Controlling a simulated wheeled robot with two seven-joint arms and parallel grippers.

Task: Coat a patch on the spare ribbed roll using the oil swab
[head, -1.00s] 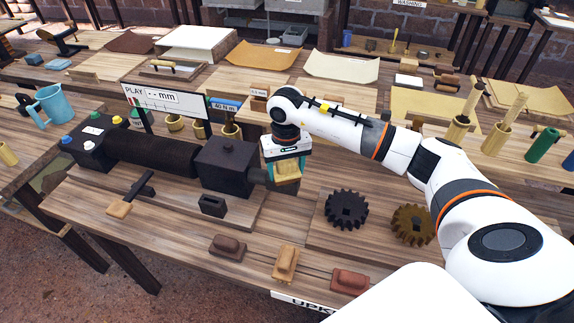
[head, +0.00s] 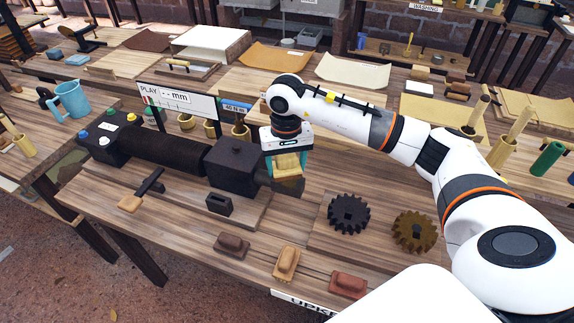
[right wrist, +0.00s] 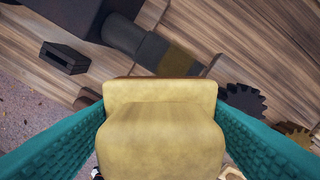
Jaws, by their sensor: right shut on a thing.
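My right gripper (head: 286,163) has teal fingers and is shut on a tan, block-shaped swab (head: 286,164). In the right wrist view the swab (right wrist: 160,135) fills the space between the fingers and has a brown edge at its far side. A short dark roll (right wrist: 140,42) sticks out of a black box (head: 236,165). My left gripper is not in view.
A long dark roll (head: 165,150) lies between black boxes to the left. A dark gear (head: 348,213) and a brown gear (head: 414,231) lie right of the gripper. Brown (head: 231,243), tan (head: 287,262) and red (head: 348,284) blocks sit along the front edge.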

